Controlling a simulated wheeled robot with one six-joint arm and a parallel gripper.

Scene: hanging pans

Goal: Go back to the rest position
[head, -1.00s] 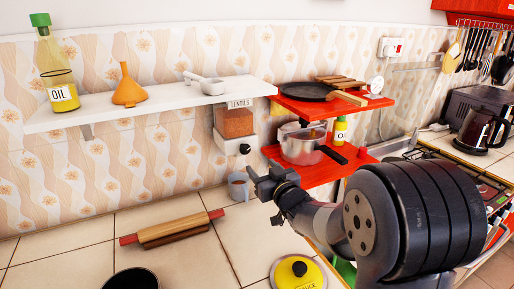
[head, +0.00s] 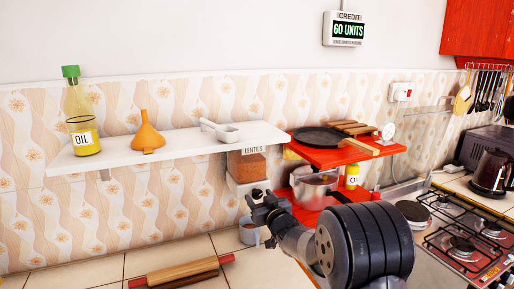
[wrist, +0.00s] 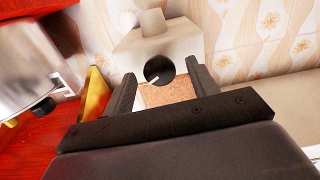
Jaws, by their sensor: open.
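My gripper (head: 262,200) is in front of the lentils dispenser (head: 252,165), near its lower part in the head view. In the wrist view my gripper (wrist: 178,85) is open, with its two dark fingers spread apart. Between them show the dispenser's pale body (wrist: 185,45), its round dark opening and the brown lentils. I see nothing held between the fingers. My arm reaches in from the lower right of the head view.
A rolling pin (head: 180,272) lies on the counter. A white shelf (head: 185,141) holds an oil bottle (head: 80,115) and a funnel (head: 146,133).

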